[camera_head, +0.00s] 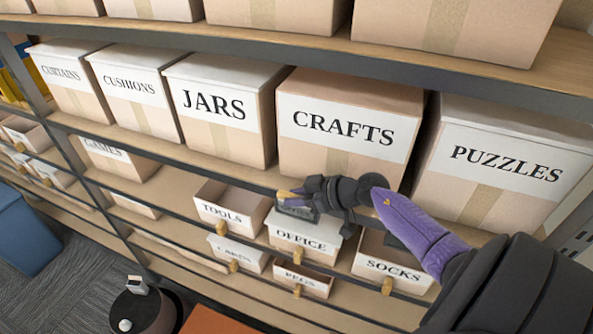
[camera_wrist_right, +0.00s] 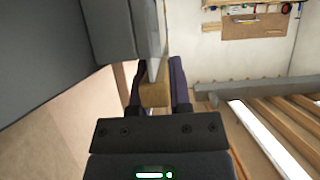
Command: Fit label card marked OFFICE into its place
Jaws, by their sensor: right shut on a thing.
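My right gripper (camera_head: 292,196) reaches in from the right, in front of the shelf and just above the bin marked OFFICE (camera_head: 293,237). It is shut on a small tan block, seen between its fingers in the right wrist view (camera_wrist_right: 154,93). A thin pale edge (camera_wrist_right: 153,45) rises beyond the block and may be the label card seen edge-on. No print on the held piece can be read. The OFFICE bin shows its word on a white front. My left gripper is not in view.
Bins marked TOOLS (camera_head: 222,215), PEGS (camera_head: 304,281) and SOCKS (camera_head: 392,270) surround the OFFICE bin. Large boxes marked JARS (camera_head: 214,107), CRAFTS (camera_head: 343,130) and PUZZLES (camera_head: 506,165) stand on the shelf above. A dark shelf edge (camera_head: 160,150) runs close to the gripper.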

